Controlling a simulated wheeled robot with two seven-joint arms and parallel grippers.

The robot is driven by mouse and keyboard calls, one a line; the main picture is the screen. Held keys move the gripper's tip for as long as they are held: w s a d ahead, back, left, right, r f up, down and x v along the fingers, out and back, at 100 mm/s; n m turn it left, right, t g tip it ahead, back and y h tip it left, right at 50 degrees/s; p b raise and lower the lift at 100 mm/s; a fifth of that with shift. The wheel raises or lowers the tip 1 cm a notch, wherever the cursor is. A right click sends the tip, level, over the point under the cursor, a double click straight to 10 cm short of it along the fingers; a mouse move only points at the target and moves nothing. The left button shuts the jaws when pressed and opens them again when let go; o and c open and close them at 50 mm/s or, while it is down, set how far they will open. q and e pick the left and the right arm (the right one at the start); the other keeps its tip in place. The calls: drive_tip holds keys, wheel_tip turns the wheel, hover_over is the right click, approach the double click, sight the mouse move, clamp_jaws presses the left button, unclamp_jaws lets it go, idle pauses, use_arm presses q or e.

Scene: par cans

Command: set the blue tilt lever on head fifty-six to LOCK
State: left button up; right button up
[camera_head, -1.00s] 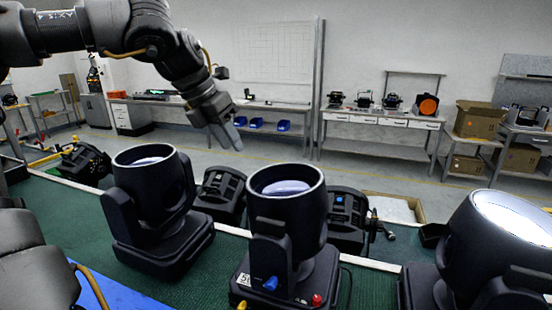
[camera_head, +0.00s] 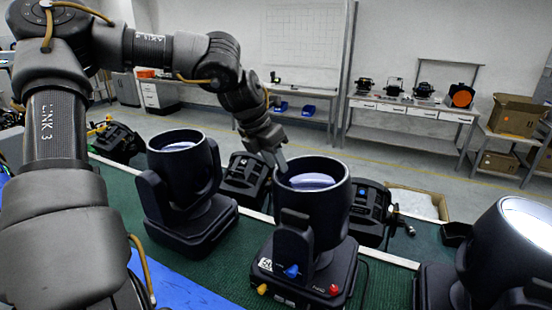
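The middle stage light head (camera_head: 312,205) stands upright on its base on the green table. A blue lever (camera_head: 292,271) sticks out on the front of the base, below the yoke arm. A red knob (camera_head: 333,289) is to its right and a yellow one (camera_head: 262,289) to its left. My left gripper (camera_head: 277,160) points down just behind the rim of this head, well above the blue lever. It seems empty, and its finger gap does not show clearly. My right gripper is out of view.
Similar heads stand at left (camera_head: 186,195) and right (camera_head: 500,250), with smaller dark units behind. A blue mat (camera_head: 190,290) lies at the front left. Workbenches (camera_head: 400,115) and cardboard boxes (camera_head: 513,116) are at the back wall.

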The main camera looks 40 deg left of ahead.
use_arm(q)
drive_tip(key=shift+w+f, duration=0.15)
drive_tip(key=shift+f, duration=0.35)
drive_tip(key=shift+d, duration=0.1)
clamp_jaws()
